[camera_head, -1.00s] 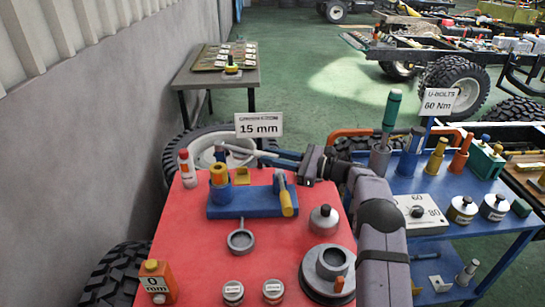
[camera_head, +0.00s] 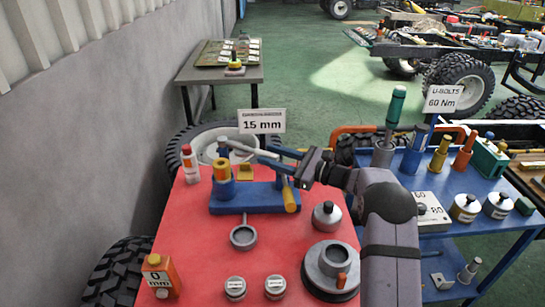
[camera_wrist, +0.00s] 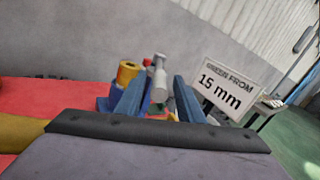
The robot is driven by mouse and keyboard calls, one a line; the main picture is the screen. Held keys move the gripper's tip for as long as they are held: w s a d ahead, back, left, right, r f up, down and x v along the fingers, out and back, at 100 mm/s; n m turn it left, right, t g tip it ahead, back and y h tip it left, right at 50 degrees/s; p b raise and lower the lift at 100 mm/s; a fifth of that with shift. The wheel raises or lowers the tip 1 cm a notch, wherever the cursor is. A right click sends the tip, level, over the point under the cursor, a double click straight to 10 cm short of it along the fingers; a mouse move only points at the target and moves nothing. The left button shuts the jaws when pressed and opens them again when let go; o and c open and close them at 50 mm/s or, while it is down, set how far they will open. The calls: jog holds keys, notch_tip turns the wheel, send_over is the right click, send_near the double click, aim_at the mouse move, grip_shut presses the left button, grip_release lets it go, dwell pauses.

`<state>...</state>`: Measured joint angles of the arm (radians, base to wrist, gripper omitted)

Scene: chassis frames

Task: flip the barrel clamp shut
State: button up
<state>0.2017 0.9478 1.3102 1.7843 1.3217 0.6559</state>
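The barrel clamp stands on a blue base (camera_head: 262,203) on the red table top. The clamp's yellow handle (camera_head: 289,199) hangs down at the right. My gripper (camera_head: 263,155) reaches in from the right above the base, its two blue fingers apart. A grey rod (camera_head: 234,145), apparently the clamp's arm, extends up and left past the fingertips. The wrist view shows a grey round-ended piece (camera_wrist: 159,78) between the open fingers; contact is unclear. The yellow barrel (camera_wrist: 127,72) is beyond them.
A 15 mm sign (camera_head: 261,121) stands behind the base. A red-capped bottle (camera_head: 189,165) stands at the back left. A grey ring (camera_head: 243,237), a weight (camera_head: 326,216) and a large grey hub (camera_head: 329,268) are nearer.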

jog(key=shift+f, duration=0.1)
jog(key=shift+s+d, duration=0.15)
jog(key=shift+d, duration=0.1)
jog(key=b+v, duration=0.2)
jog(key=v, duration=0.4)
jog(key=shift+s+d, duration=0.2)
jog(key=shift+d, duration=0.15)
jog(key=n, duration=0.3)
jog(key=shift+a+n, duration=0.15)
jog(key=shift+n, duration=0.25)
jog(key=n, duration=1.2)
jog(key=w+a+n, duration=0.1)
jog(key=n, duration=0.5)
jog(key=shift+f+n+p, duration=0.1)
jog(key=shift+n+p, duration=0.2)
jog(key=shift+n, duration=0.1)
jog(key=shift+a, duration=0.1)
